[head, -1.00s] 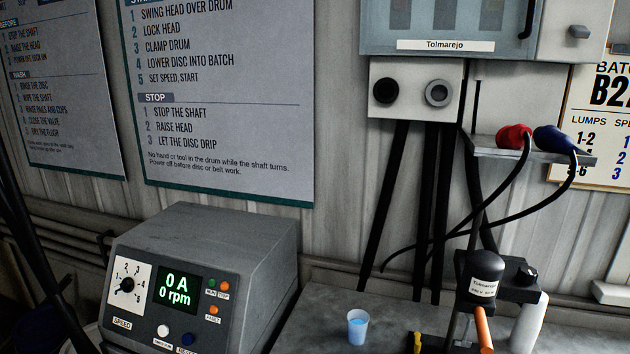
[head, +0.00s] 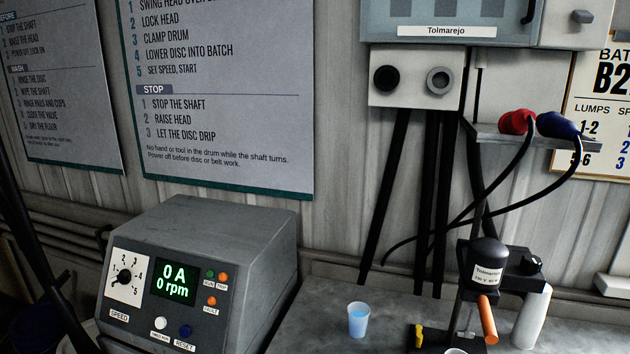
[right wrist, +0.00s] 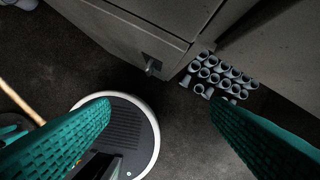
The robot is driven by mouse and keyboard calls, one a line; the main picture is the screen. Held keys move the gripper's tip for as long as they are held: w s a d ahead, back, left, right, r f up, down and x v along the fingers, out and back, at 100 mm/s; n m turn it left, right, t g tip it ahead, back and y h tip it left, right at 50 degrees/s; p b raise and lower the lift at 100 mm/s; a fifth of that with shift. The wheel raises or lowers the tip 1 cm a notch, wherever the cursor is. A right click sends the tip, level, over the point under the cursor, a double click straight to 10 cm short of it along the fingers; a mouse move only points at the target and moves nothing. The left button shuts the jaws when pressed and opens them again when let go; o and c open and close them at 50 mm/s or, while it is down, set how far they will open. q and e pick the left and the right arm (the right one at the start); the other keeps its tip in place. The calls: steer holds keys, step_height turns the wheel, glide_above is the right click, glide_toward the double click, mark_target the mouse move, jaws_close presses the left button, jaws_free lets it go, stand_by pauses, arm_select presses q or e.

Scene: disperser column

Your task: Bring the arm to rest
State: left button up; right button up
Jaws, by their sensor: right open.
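My right gripper (right wrist: 160,125) shows in the right wrist view as two teal ribbed fingers, spread wide apart with nothing between them. It hangs above a dark floor, over part of a round black disc with a white rim (right wrist: 150,115), which looks like my own base. Neither gripper shows in the head view, so my left gripper is out of sight.
A grey control box (head: 200,270) reads 0 A and 0 rpm. A cup with blue liquid (head: 358,319) and a small stirrer (head: 488,262) stand on the bench. In the right wrist view, a grey cabinet (right wrist: 130,30) and several grey tubes (right wrist: 215,75) are near.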

steer(key=s+f+b, duration=0.2)
steer(key=s+f, duration=0.1)
steer(key=f, duration=0.7)
steer(key=s+f+b, duration=0.1)
steer(key=s+f, duration=0.2)
steer(key=f, duration=0.8)
steer(key=s+d+f+g+b, duration=0.1)
steer(key=s+d+f+b, duration=0.2)
steer(key=s+f, duration=1)
steer(key=shift+s+f+g+b, duration=0.2)
steer(key=shift+f+g+b, duration=0.1)
steer(key=shift+f+g, duration=0.1)
steer(key=shift+d, duration=0.1)
